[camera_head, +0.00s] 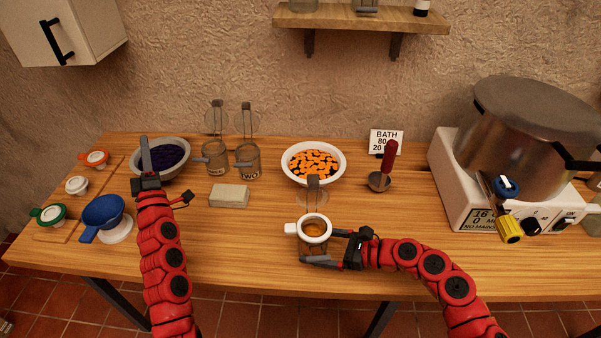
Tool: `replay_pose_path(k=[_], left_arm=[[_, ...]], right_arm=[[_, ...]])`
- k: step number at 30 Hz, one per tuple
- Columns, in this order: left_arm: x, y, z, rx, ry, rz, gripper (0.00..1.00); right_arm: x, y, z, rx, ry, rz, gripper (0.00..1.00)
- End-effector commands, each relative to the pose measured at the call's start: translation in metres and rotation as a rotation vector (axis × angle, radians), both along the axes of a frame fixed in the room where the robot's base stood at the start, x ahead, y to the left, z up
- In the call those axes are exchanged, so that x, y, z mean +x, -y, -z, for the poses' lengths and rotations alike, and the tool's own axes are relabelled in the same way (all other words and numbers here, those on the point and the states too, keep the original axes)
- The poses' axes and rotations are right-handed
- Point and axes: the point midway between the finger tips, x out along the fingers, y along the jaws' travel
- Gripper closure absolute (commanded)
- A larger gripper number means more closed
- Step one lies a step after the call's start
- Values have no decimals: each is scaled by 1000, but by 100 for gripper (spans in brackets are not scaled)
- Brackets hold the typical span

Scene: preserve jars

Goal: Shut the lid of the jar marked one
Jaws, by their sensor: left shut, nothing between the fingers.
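A glass jar (316,246) with orange contents stands near the table's front, with a white funnel ring (315,228) on its mouth and its lid (312,192) raised open behind. I cannot read a mark on it. My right gripper (322,248) has its fingers on either side of this jar; whether they press on it is unclear. Two more open-lidded jars stand at the back: one (215,158) with an unreadable label, one marked TWO (248,163). My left gripper (145,150) is shut and empty, in front of the bowl of dark fruit.
A dark-fruit bowl (176,150), an orange-fruit bowl (314,149), a ladle (379,181) and a pale block (229,196) are on the table. A blue funnel or cup (104,212) stands left. A big pot (527,135) sits on a heater at right. Bare wood lies front centre-left.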

Motion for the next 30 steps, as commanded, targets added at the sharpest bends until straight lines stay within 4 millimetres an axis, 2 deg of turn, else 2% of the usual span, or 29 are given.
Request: replay_pose_path(k=[2, 6, 11, 15, 19, 22, 25, 30], left_arm=[[23, 8, 16, -85, -82, 116, 100], [53, 51, 47, -207, -229, 367, 100], [61, 122, 57, -277, -352, 700, 100], [40, 188, 48, -266, -427, 1005, 100], [6, 236, 33, -206, -471, 1252, 100], [-19, 258, 24, -148, -491, 1389, 100], [-39, 272, 19, -101, -503, 1480, 100], [-50, 284, 16, -67, -510, 1539, 100]], right_arm=[[0, 0, 0, 1, 0, 0, 37], [0, 0, 0, 1, 0, 0, 37], [0, 0, 0, 1, 0, 0, 37], [0, 0, 0, 1, 0, 0, 37], [0, 0, 0, 1, 0, 0, 37], [0, 0, 0, 1, 0, 0, 37], [0, 0, 0, 1, 0, 0, 37], [0, 0, 0, 1, 0, 0, 37]])
